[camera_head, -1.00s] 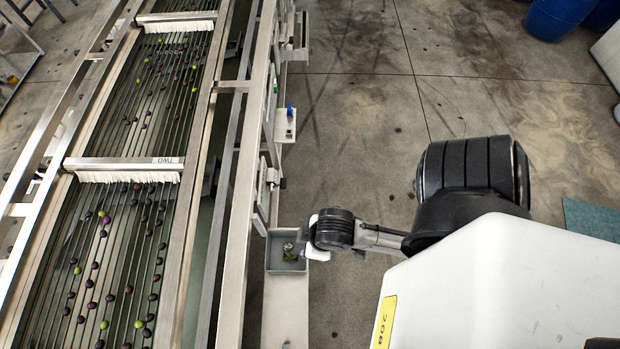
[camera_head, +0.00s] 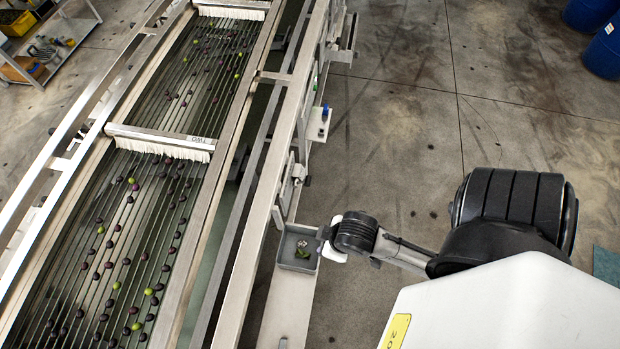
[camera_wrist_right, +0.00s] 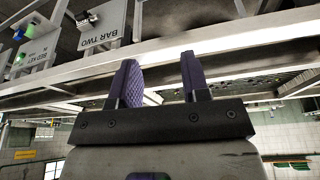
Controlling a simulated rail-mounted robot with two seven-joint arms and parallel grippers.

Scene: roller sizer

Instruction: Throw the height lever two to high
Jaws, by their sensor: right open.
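The sizer's side carries a small plate (camera_head: 293,172) with a dark knob at its edge, level with the bar marked TWO (camera_head: 158,139). In the right wrist view a grey plate reads BAR TWO (camera_wrist_right: 102,38) upside down, with a small dark fitting on it, perhaps the lever; I cannot tell its position. My right gripper (camera_wrist_right: 158,70) is open and empty, its two purple pads apart, with the plate beyond them to the upper left. In the head view my right gripper (camera_head: 328,240) is by the sizer's side, fingers hardly visible. My left gripper is not in view.
A grey tray (camera_head: 284,258) with green leaves sits beside my right gripper on a pale ledge. Another bracket with a blue knob (camera_head: 325,113) stands farther along. Olives lie on the roller bed (camera_head: 75,260). Blue drums (camera_head: 604,52) stand far right; the floor between is clear.

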